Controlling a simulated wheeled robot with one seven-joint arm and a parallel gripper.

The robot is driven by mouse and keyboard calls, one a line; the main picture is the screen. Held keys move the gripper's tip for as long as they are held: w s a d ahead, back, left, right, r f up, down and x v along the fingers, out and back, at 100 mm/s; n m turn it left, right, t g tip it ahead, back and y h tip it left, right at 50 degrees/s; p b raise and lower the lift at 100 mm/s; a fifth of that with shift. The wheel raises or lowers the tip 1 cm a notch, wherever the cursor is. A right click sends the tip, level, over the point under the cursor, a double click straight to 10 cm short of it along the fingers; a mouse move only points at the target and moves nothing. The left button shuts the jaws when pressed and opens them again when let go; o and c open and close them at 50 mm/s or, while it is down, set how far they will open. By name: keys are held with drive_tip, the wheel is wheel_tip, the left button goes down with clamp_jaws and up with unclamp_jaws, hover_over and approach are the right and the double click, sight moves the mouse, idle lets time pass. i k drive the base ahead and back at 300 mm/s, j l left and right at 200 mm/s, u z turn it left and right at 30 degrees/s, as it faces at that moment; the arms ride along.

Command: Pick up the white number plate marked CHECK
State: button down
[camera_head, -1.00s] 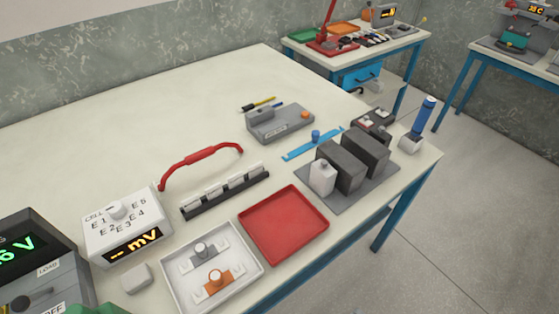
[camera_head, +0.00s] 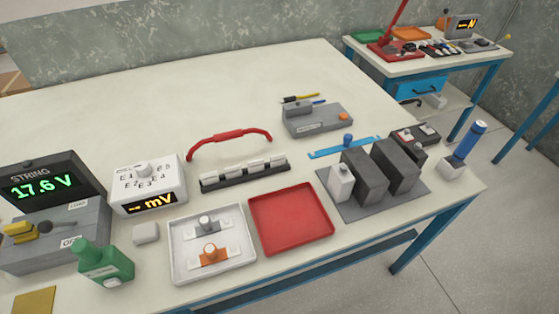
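A dark rack (camera_head: 218,187) stands on the pale bench with several small white plates (camera_head: 254,167) upright in a row. Any marking on the plates is too small to read, so I cannot tell which one says CHECK. A white tray (camera_head: 178,273) in front holds a grey-knobbed piece (camera_head: 207,222) and an orange-knobbed piece (camera_head: 210,251), each with pale plate-like ends. My gripper is not in view.
An empty red tray (camera_head: 290,219) sits right of the white tray. A red curved handle (camera_head: 228,135) lies behind the rack. A white mV meter (camera_head: 147,185), a green bottle (camera_head: 104,264) and a STRING display (camera_head: 50,178) stand left. Dark blocks (camera_head: 365,176) stand right. The bench's back is clear.

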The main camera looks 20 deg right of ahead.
sight(276, 161)
drive_tip(key=i+l+u, duration=0.1)
drive_tip(key=u, duration=0.25)
drive_tip(key=l+u, duration=0.35)
drive_tip(key=i+l+u, duration=0.1)
drive_tip(key=l+u, duration=0.25)
drive_tip(key=j, duration=0.1)
